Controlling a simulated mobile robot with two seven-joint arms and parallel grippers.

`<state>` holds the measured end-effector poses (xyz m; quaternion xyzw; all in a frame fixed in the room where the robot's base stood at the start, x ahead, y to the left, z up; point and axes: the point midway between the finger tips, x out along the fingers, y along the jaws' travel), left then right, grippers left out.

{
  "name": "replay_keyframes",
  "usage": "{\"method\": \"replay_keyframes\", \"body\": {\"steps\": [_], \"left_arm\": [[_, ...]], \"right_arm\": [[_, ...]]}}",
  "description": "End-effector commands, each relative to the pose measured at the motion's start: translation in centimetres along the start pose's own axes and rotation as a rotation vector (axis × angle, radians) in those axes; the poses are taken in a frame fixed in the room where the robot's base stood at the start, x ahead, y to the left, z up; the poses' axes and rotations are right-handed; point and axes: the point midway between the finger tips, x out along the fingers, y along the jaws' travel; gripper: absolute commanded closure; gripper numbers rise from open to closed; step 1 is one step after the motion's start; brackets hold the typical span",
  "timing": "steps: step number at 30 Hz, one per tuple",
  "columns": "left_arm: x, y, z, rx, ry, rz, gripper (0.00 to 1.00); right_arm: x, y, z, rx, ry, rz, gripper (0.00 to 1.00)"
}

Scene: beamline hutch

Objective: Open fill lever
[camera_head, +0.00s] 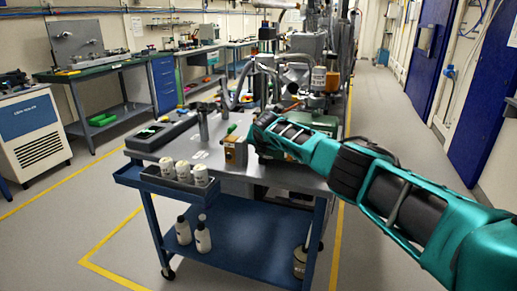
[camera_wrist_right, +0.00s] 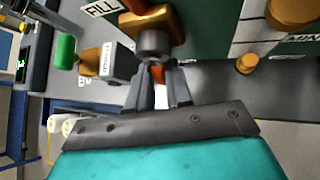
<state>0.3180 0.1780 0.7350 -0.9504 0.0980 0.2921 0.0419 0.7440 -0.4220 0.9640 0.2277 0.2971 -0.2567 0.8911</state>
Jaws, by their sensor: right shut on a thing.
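In the right wrist view, the brass fill valve (camera_wrist_right: 152,20) is mounted on a green panel beside a white label reading FILL (camera_wrist_right: 103,7). A dark grey round stem end (camera_wrist_right: 154,43) sticks out from it. The fill lever (camera_wrist_right: 157,72) shows as a small orange-red piece just below the stem, between my fingertips. My right gripper (camera_wrist_right: 158,84) is shut on it; the fingers hide most of the lever. In the head view my teal right arm reaches over the cart to this spot, and the fingers cannot be made out. My left gripper is not in view.
A small box (camera_head: 236,152) stands on the blue cart (camera_head: 215,180) close to my right wrist. A tray of white bottles (camera_head: 183,172) sits at the cart's front. Other brass knobs (camera_wrist_right: 247,64) are near the valve. The floor left of the cart is clear.

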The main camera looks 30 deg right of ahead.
Motion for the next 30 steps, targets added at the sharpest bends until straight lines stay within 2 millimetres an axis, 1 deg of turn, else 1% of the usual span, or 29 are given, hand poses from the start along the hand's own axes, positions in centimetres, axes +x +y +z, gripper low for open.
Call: {"method": "replay_keyframes", "body": {"steps": [1,9,16,24,30], "left_arm": [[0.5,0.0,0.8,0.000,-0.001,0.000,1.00],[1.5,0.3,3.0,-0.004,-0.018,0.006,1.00],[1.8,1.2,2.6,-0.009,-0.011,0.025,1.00],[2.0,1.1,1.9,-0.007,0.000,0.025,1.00],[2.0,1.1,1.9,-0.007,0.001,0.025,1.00]], "right_arm": [[0.3,-0.2,-0.5,-0.023,0.011,-0.027,1.00],[0.2,-0.7,-0.6,-0.133,0.044,-0.137,1.00],[0.0,-1.0,-0.5,-0.179,0.057,-0.182,1.00],[-0.1,-1.1,-0.6,-0.194,0.064,-0.198,1.00],[0.0,-1.1,-0.6,-0.194,0.066,-0.199,1.00]]}}
